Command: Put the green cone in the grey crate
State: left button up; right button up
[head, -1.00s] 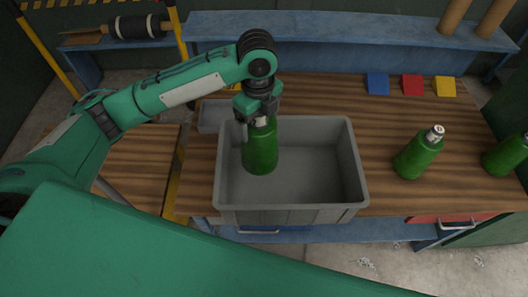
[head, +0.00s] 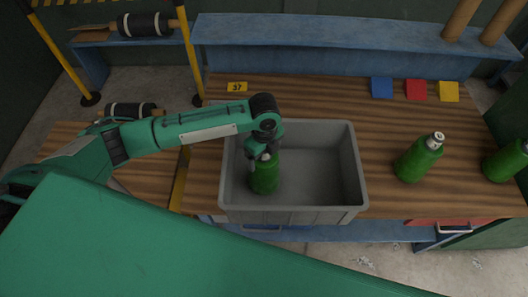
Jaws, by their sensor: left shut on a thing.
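I see no green cone; the green things here are bottles with silvery tops. My left gripper (head: 262,154) is shut on the neck of a green bottle (head: 264,180). This bottle is upright inside the left part of the grey crate (head: 318,182), low down near its floor. I cannot tell whether it touches the floor. The gripper covers part of its top. The crate is otherwise empty and stands at the front of the wooden bench. My right gripper is not in view.
Two more green bottles, one (head: 417,160) right of the crate and one (head: 505,161) at the right edge, stand on the bench (head: 320,100). Blue (head: 382,87), red (head: 416,89) and yellow (head: 448,91) blocks lie at the back. The bench behind the crate is clear.

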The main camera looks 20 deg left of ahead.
pick_arm(q)
jog(key=o, duration=1.9)
jog(key=shift+f, duration=0.1)
notch_tip(320, 180, up, 11)
jog(key=b, duration=0.3)
jog(key=shift+b, duration=0.4)
jog(key=shift+r, duration=0.65)
